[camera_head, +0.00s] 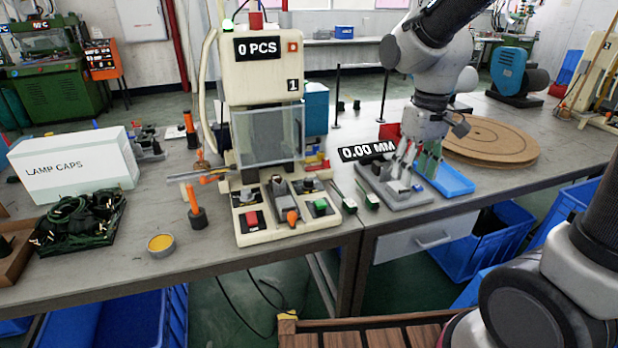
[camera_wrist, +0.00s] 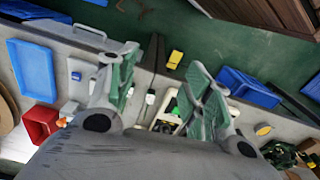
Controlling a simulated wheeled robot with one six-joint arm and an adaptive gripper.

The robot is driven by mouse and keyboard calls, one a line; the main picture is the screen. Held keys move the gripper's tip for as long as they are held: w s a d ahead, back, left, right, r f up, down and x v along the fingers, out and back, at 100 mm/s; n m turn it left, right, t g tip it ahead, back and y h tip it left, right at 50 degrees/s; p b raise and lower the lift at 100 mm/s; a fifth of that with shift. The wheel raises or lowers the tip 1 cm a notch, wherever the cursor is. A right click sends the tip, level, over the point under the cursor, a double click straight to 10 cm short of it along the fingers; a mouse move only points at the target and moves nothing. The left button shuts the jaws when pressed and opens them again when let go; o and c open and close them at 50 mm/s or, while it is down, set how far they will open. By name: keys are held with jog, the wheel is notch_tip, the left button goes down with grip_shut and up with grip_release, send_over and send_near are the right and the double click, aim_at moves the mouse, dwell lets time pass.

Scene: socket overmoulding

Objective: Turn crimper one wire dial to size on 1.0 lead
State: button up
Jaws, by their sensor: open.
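Crimper one (camera_head: 262,75) is the beige press with the "0 PCS" display and a "1" label, left of centre on the bench. Its front panel (camera_head: 262,232) carries a red button, a green button, an orange-tipped lever and small dark knobs (camera_head: 248,196). I cannot tell which knob is the wire dial or read its setting. My gripper (camera_head: 413,168) hangs open, pointing down, right of the press over the grey measuring fixture (camera_head: 408,203) marked "0.00 MM". In the wrist view my open gripper (camera_wrist: 160,78) shows nothing between its fingers; part of the press panel (camera_wrist: 163,124) shows beyond them.
A blue tray (camera_head: 452,181) lies right of the fixture. Two green-ended leads or tools (camera_head: 370,201) lie between press and fixture. An orange-handled tool (camera_head: 195,205), yellow-filled tin (camera_head: 160,245), wire bundle (camera_head: 75,222) and "LAMP CAPS" box (camera_head: 70,165) stand left of the press.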

jog(key=w+a+f, duration=0.4)
jog(key=w+a, duration=0.1)
jog(key=w+a+f+n+t, duration=0.1)
jog(key=w+a+f, duration=0.4)
jog(key=w, duration=0.1)
jog(key=w+a+f+n, duration=0.1)
jog(key=w+a+f, duration=0.4)
jog(key=w+a, duration=0.1)
jog(key=shift+f+t+y, duration=0.1)
jog(key=shift+t+y, duration=0.2)
jog(key=shift+y, duration=0.1)
jog(key=t+y, duration=0.1)
jog(key=t, duration=0.1)
send_near(308, 178)
jog(key=f, duration=0.2)
jog(key=x, duration=0.5)
jog(key=shift+w+a+f, duration=0.2)
jog(key=shift+w+f, duration=0.1)
jog(key=shift+w+a+f, duration=0.1)
jog(key=shift+w+f, duration=0.15)
jog(key=shift+f, duration=0.35)
jog(key=c, duration=1)
